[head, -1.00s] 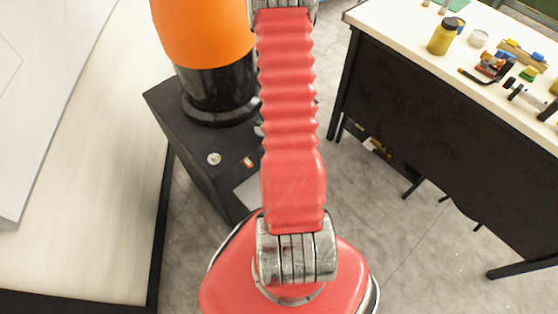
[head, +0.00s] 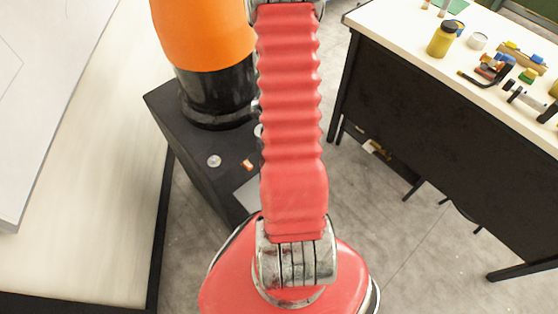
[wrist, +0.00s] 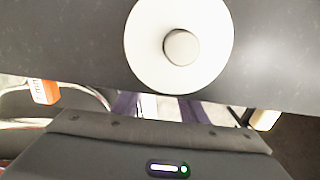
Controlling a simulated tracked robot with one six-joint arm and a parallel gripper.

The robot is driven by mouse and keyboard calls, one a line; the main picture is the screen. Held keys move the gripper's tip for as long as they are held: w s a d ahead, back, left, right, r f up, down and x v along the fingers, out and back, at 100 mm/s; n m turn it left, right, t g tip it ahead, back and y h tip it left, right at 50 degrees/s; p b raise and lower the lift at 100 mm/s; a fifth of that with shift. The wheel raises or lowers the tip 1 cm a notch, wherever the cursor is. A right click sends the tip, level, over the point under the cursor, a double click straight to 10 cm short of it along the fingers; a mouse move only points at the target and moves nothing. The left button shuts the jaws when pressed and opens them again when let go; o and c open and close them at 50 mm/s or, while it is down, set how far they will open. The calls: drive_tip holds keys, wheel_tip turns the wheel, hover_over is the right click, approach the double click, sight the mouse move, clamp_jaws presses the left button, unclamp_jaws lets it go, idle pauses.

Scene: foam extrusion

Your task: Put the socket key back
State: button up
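I cannot pick out the socket key with certainty in either view. Small tools lie on the white-topped bench at the right of the head view, among them a dark tool with an orange part (head: 488,72) and a dark bar-shaped piece (head: 524,97), too small to name surely. In the head view my red arm runs down the middle, and my gripper is not seen there. In the wrist view a dark housing with a lit strip and a green light fills the bottom. I cannot make out fingertips or anything held.
The bench (head: 375,17) also holds a yellow bottle (head: 441,39) and a white cup (head: 477,41). A black pedestal (head: 185,145) carries an orange-and-black machine (head: 205,40). A pale table (head: 90,220) stands left. The wrist view shows a white disc (wrist: 147,50) with a grey knob.

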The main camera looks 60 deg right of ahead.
wheel_tip(320, 180, up, 7)
drive_tip(key=shift+r, duration=0.15)
idle(0.4)
idle(0.8)
drive_tip(key=w+a+r+m+t, duration=0.3)
drive_tip(key=a+r+m+t, duration=0.2)
drive_tip(key=a+r+m, duration=2.5)
wheel_tip(320, 180, up, 4)
drive_tip(key=m, duration=0.3)
drive_tip(key=shift+f+m, duration=0.15)
drive_tip(key=shift+m, duration=0.15)
